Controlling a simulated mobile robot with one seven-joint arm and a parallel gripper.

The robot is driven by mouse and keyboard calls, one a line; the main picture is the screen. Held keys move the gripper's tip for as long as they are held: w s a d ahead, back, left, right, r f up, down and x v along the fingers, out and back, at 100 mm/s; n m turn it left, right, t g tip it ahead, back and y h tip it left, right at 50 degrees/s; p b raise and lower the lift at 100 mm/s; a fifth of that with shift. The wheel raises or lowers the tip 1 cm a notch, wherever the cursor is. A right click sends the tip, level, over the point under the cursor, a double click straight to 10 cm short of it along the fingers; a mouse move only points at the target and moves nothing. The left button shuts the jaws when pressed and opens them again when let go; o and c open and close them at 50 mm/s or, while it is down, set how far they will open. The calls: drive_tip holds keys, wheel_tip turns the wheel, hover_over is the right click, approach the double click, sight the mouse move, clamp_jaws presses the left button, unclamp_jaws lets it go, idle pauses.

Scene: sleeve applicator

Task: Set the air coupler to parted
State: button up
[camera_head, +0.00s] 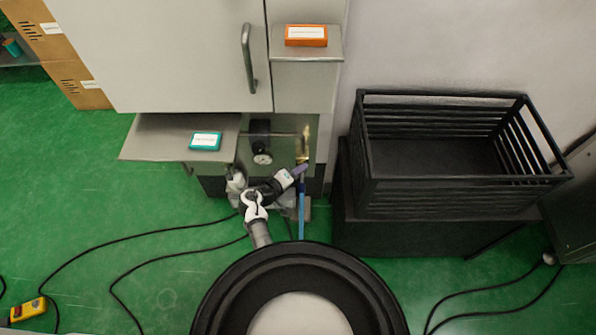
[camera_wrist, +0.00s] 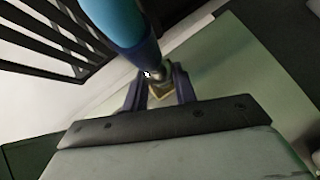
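The air coupler (camera_head: 303,157) is a small brass fitting on the metal panel in the head view, with a blue hose (camera_head: 301,210) hanging below it. In the wrist view the brass and silver coupler (camera_wrist: 161,82) sits between the two dark fingers of my gripper (camera_wrist: 160,86). The blue hose (camera_wrist: 118,20) comes down from the top and covers part of the left finger. The fingers stand apart on either side of the coupler; whether they press on it is not clear. In the head view my gripper (camera_head: 300,170) is just below the brass fitting.
A pressure gauge (camera_head: 262,159) is left of the coupler. A shelf (camera_head: 150,138) holds a teal box (camera_head: 205,141). An orange box (camera_head: 306,36) sits higher up. A black slatted crate (camera_head: 460,182) stands on a dark stand at right. Cables (camera_head: 130,238) cross the green floor.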

clamp_jaws()
drive_tip(key=s, duration=0.4)
drive_tip(key=shift+f, duration=0.1)
drive_tip(key=o, duration=0.6)
unclamp_jaws()
drive_tip(key=shift+c, duration=0.2)
drive_tip(key=b+v, duration=0.1)
drive_tip(key=v, duration=1.3)
drive_tip(key=shift+b, duration=0.4)
drive_tip(key=shift+w, duration=0.1)
